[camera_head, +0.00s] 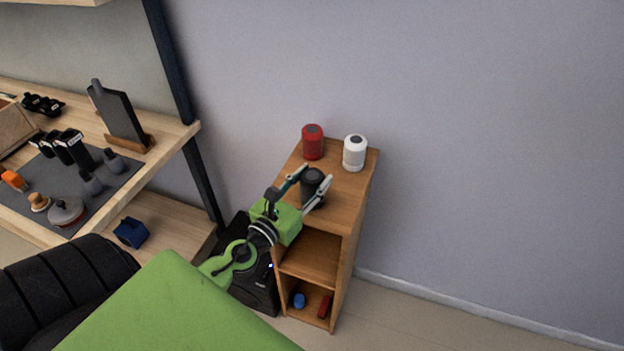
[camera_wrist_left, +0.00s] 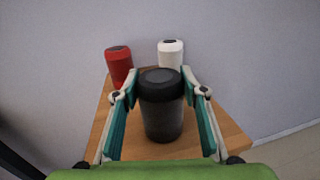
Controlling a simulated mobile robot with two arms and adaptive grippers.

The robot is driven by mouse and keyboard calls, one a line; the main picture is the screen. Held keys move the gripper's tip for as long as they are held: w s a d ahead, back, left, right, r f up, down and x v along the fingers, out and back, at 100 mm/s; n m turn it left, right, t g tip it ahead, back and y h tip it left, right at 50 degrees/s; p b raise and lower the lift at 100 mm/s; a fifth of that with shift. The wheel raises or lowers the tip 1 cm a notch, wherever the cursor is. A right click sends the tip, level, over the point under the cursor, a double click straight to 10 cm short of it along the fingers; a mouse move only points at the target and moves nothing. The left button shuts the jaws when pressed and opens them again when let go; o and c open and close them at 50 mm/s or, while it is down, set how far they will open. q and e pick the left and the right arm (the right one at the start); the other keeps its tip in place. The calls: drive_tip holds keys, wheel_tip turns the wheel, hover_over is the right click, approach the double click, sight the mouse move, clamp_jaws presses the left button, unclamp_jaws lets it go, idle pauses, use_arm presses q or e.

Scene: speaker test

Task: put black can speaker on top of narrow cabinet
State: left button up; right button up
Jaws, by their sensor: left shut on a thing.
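The black can speaker (camera_head: 312,183) is upright between the fingers of my left gripper (camera_head: 306,186). The left wrist view shows the speaker (camera_wrist_left: 161,108) with a finger on each side, and the gripper (camera_wrist_left: 160,95) is shut on it. It is over the front part of the top of the narrow wooden cabinet (camera_head: 347,204); I cannot tell whether its base touches the top. The cabinet top (camera_wrist_left: 206,140) also shows around it in the wrist view. My right gripper is not in view.
A red can speaker (camera_head: 312,142) and a white can speaker (camera_head: 355,152) stand at the back of the cabinet top. Small blue (camera_head: 299,300) and red (camera_head: 324,306) items lie in its lowest compartment. A wooden shelf (camera_head: 170,140) with several items stands at the left.

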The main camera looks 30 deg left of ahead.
use_arm(q)
drive_tip(key=o, duration=1.3)
drive_tip(key=shift+f, duration=0.1)
drive_tip(key=shift+o, duration=0.2)
drive_tip(key=shift+s, duration=0.2)
drive_tip(key=s+b, duration=0.6)
drive_tip(key=s, duration=0.5)
drive_tip(key=shift+s+d, duration=0.15)
drive_tip(key=shift+s, duration=0.15)
